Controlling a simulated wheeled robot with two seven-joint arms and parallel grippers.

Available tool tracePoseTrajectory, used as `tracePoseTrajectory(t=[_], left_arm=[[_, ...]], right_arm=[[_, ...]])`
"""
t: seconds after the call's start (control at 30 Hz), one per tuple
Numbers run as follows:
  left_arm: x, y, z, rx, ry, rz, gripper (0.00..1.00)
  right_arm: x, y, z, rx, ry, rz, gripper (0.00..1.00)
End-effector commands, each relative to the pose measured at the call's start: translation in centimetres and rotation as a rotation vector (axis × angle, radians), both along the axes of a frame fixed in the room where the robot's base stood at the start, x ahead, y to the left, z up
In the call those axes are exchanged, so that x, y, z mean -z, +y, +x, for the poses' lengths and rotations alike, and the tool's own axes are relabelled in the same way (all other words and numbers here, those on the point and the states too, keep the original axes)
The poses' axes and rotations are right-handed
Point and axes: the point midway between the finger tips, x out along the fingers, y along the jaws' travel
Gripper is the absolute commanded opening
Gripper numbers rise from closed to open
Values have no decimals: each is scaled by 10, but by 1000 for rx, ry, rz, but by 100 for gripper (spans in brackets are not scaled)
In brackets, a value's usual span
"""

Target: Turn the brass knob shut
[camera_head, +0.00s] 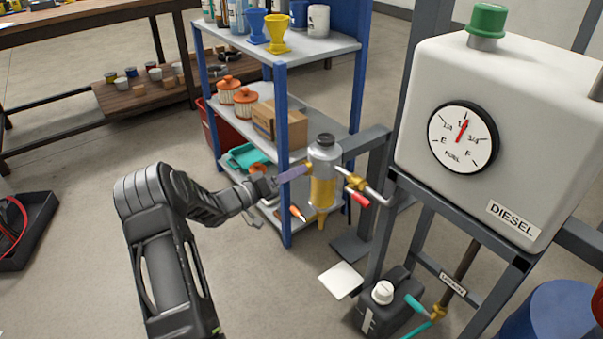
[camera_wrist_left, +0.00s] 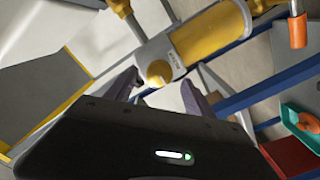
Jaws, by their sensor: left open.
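The brass knob (camera_wrist_left: 158,72) shows in the left wrist view as a rounded yellow end beside a pale collar with a small label. I cannot make it out clearly in the head view. The filter (camera_head: 323,180) has a grey top and a yellow bowl; the bowl also shows in the wrist view (camera_wrist_left: 212,32). My left gripper (camera_head: 294,173) reaches the filter's left side from the left. In the wrist view its open fingers (camera_wrist_left: 159,84) stand on either side of the knob. I cannot tell whether they touch it. My right gripper is not in view.
A red-handled valve (camera_head: 360,198) sits on the pipe right of the filter. The white diesel tank (camera_head: 490,190) stands farther right. A blue-posted shelf (camera_head: 315,50) with cups, orange-topped filters and a box stands behind my left gripper.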

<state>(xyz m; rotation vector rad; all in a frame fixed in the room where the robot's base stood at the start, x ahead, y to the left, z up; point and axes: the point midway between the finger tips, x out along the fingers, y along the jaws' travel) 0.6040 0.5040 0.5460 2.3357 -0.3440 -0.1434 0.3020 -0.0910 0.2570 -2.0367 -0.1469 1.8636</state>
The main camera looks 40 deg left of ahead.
Motion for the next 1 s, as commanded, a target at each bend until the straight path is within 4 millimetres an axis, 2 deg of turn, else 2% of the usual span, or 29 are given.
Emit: tracePoseTrajectory(t=[0.2, 0.57, 1.0], left_arm=[[1, -8, 27, 1, -1, 0, 62], [0, -10, 32, -1, 0, -1, 61], [0, -10, 32, -1, -1, 0, 25]], right_arm=[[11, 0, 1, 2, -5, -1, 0], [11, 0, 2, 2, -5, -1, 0], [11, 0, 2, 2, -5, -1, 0]])
